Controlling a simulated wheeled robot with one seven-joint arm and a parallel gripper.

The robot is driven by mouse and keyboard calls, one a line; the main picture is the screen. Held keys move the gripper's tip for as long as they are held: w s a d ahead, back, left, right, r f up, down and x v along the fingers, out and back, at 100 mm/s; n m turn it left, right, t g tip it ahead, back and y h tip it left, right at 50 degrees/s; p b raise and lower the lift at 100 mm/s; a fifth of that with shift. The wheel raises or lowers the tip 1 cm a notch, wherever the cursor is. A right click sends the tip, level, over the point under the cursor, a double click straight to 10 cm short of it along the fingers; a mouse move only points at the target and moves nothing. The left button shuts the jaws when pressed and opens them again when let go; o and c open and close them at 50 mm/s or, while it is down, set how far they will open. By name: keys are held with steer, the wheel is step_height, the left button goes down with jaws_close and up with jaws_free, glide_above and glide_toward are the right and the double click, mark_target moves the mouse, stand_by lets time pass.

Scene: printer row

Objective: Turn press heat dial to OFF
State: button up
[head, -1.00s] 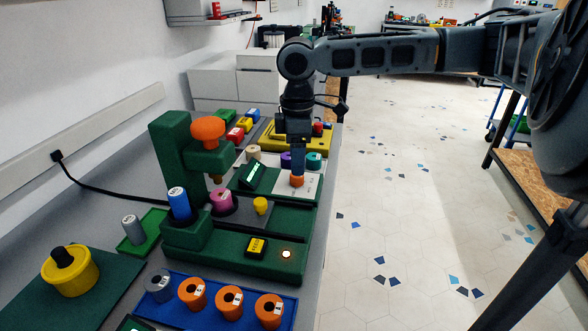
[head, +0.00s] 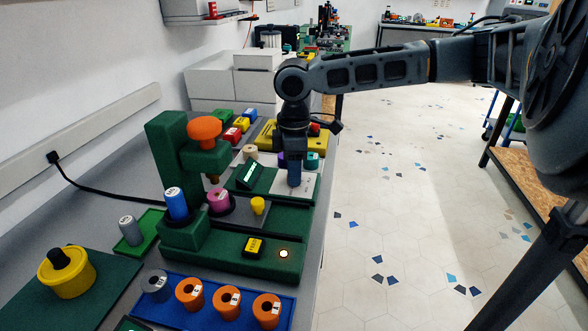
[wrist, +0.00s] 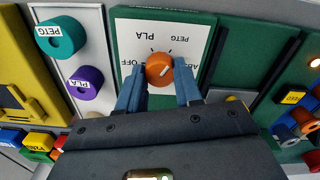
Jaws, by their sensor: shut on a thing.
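The orange heat dial (wrist: 158,70) stands on a white panel (wrist: 196,38) in a green housing. Around it the panel reads OFF at left, PLA at upper left, PETG at upper right and ABS at right. A pale mark on the dial's face slants toward the ABS side. My gripper (wrist: 160,84) is shut on the dial, one blue-grey finger on each side. In the head view my gripper (head: 293,184) reaches down onto the white panel and hides the dial. The green press (head: 172,150) with its orange knob (head: 204,128) stands to the left.
A purple knob (wrist: 85,83) and a teal knob (wrist: 60,37) sit on a neighbouring panel. A pink ring (head: 219,200), a yellow knob (head: 258,205) and a lit button (head: 284,253) are nearer. A blue tray (head: 235,318) holds orange rings. Open floor lies right.

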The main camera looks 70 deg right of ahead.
steer(key=c, duration=0.4)
steer(key=shift+n+p, duration=0.3)
steer(key=shift+n, duration=0.1)
steer(key=shift+r+n+p, duration=0.1)
steer(key=shift+n+p, duration=0.55)
steer(key=shift+n, duration=0.35)
steer(key=n+p, duration=0.1)
steer(key=n, duration=0.1)
steer(key=shift+n, duration=0.4)
steer(key=n, duration=0.6)
steer(key=shift+p, duration=0.3)
steer(key=n, duration=0.6)
steer(key=shift+n+b, duration=0.4)
steer(key=n+b, duration=0.1)
steer(key=n, duration=0.4)
steer(key=shift+n, duration=0.3)
